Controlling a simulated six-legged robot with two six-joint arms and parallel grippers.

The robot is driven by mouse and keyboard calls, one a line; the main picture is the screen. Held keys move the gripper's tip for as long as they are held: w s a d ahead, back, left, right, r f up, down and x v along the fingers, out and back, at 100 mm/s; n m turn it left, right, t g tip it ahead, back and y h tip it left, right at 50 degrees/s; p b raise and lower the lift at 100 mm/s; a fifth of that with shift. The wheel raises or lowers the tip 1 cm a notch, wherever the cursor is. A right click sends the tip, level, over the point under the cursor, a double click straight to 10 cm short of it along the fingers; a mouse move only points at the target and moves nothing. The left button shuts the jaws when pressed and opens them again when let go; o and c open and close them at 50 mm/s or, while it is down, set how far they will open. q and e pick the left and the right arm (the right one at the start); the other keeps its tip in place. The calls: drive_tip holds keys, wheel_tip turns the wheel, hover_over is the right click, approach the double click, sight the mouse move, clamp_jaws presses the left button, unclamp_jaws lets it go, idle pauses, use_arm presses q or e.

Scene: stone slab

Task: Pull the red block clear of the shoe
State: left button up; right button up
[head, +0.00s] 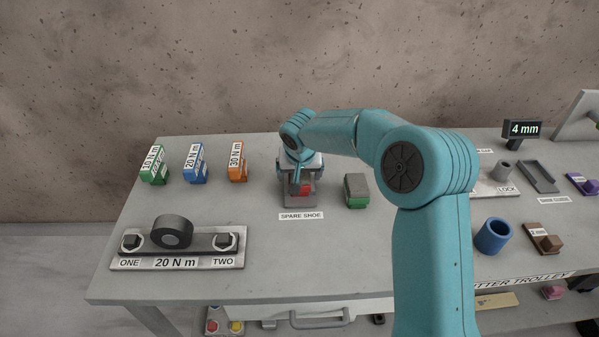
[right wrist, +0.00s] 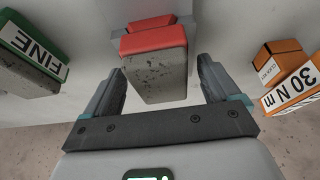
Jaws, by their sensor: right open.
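The red block (head: 306,189) sits in the grey spare shoe (head: 300,201) behind the "SPARE SHOE" label in the head view. In the right wrist view the block's red top (right wrist: 158,40) is above a grey, speckled body, and part of the shoe (right wrist: 205,22) shows behind it. My right gripper (right wrist: 160,75) is open, with one finger on each side of the block. A gap shows at the right finger; whether the left finger touches is unclear. In the head view my right arm comes over from the right and partly hides block and shoe. My left gripper is out of view.
A green block (head: 356,192) stands right of the shoe, marked "FINE" in the right wrist view (right wrist: 35,50). The orange 30 N m block (head: 237,163) stands left. A bolt plate (head: 190,262) lies at front left. The slab in front of the shoe is clear.

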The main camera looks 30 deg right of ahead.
drive_tip(key=c, duration=1.3)
drive_tip(key=shift+s+a+b, duration=0.15)
drive_tip(key=shift+b, duration=0.2)
drive_tip(key=shift+c, duration=0.2)
drive_tip(key=shift+s+a+b, duration=0.6)
drive_tip(key=shift+s+b, duration=0.35)
drive_tip(key=shift+b, duration=0.05)
drive_tip(key=shift+s+a+b, duration=0.5)
drive_tip(key=shift+s+b, duration=0.2)
drive_tip(key=shift+s, duration=0.15)
drive_tip(key=shift+s+a+b, duration=0.5)
drive_tip(key=shift+s+b, duration=0.25)
drive_tip(key=shift+s, duration=0.05)
drive_tip(key=shift+s+a+b, duration=0.5)
drive_tip(key=shift+s+b, duration=0.2)
drive_tip(key=shift+s, duration=0.15)
drive_tip(key=shift+s, duration=0.1)
drive_tip(key=shift+s+a+r, duration=0.45)
drive_tip(key=shift+s+r, duration=0.2)
drive_tip(key=shift+r, duration=0.15)
drive_tip(key=shift+s+a+r, duration=0.4)
drive_tip(key=shift+s+r, duration=0.2)
drive_tip(key=shift+r, duration=0.15)
drive_tip(key=shift+s, duration=0.1)
